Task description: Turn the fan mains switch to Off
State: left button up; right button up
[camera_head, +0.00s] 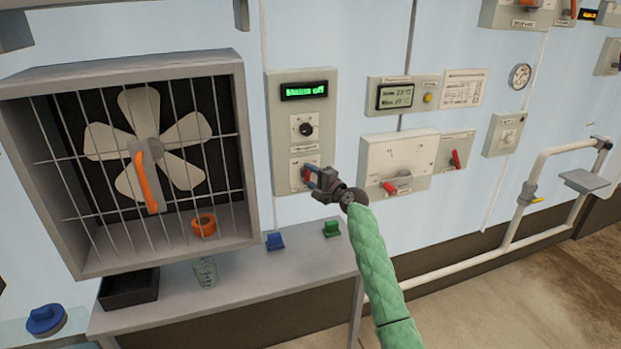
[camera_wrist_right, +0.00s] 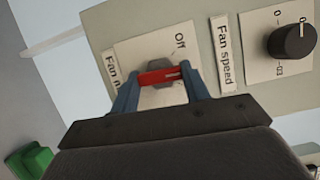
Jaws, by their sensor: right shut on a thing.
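The fan mains switch is a red handle on a grey hub (camera_wrist_right: 160,75) in the right wrist view. It sits on a pale plate (camera_wrist_right: 125,50) lettered "Off" and partly hidden "Fan m...". My right gripper (camera_wrist_right: 163,80) is shut on the red handle, with one blue finger at each end of it. In the head view my right gripper (camera_head: 312,177) is at the lower plate of the grey control panel (camera_head: 272,125), and hides part of the switch. The panel's display (camera_head: 308,90) reads "Mains off" in green. My left gripper is not in view.
The black fan speed knob (camera_head: 306,129) is just above the switch. A caged fan (camera_head: 145,140) with an orange handle is to the left. A shelf (camera_head: 240,285) below bears blue and green items. Boxes with red handles (camera_head: 390,187) are to the right.

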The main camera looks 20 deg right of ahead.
jog(key=n, duration=0.2)
jog(key=n+g+h+p, duration=0.1)
jog(key=n, duration=0.1)
jog(key=shift+r+g+p, duration=0.1)
jog(key=shift+g+p, duration=0.2)
jog(key=n+h+p, duration=0.1)
jog(key=n, duration=0.2)
jog(key=shift+a+g+p, duration=0.1)
jog(key=shift+g+p, duration=0.2)
jog(key=shift+g, duration=0.1)
jog(key=shift+n+h+p, duration=0.3)
jog(key=shift+n+h, duration=0.1)
jog(key=shift+n, duration=0.2)
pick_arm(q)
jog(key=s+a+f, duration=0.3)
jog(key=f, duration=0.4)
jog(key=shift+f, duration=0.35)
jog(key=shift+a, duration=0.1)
pick_arm(e)
jog(key=o, duration=1)
